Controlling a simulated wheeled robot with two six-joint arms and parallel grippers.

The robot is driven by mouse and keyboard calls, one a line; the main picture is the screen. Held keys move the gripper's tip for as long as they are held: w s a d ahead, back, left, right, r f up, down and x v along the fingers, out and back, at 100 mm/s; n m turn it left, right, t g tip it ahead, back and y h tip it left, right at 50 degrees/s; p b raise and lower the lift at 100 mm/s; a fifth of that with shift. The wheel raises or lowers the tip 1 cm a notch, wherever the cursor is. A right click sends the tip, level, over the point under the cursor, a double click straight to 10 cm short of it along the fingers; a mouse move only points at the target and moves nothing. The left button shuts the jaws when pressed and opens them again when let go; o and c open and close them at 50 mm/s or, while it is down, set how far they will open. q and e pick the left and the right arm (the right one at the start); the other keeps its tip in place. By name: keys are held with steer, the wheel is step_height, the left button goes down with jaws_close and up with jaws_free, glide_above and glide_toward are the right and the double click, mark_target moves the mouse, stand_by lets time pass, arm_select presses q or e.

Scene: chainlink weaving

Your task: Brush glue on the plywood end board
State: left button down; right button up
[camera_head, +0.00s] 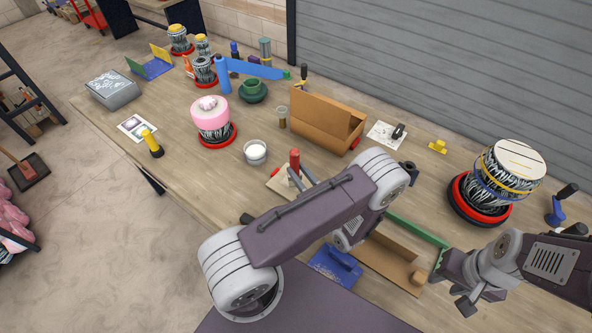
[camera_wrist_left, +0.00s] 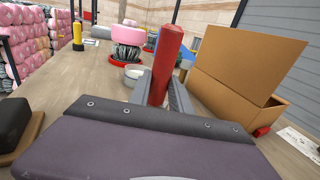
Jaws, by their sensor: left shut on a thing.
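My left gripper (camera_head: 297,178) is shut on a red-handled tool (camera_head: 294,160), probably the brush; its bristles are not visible. In the left wrist view the red handle (camera_wrist_left: 166,62) stands nearly upright between the two grey fingers. A grey cup with white contents (camera_head: 255,153) stands just beyond it, apart from the tool.
An open cardboard box (camera_head: 322,122) stands behind my left gripper. A striped drum on a red base (camera_head: 497,180) stands right, and a pink-topped one (camera_head: 211,118) left. Bare table lies around the cup.

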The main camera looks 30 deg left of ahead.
arm_select(q)
steer(key=shift+d, duration=0.6)
steer(key=shift+d+f, duration=0.1)
steer(key=shift+d, duration=0.55)
steer(key=shift+s+d, duration=0.15)
steer(key=shift+d, duration=0.6)
steer(key=shift+a, duration=0.1)
steer(key=shift+a, duration=2)
steer(key=shift+w+a, duration=0.15)
steer(key=shift+w, duration=0.05)
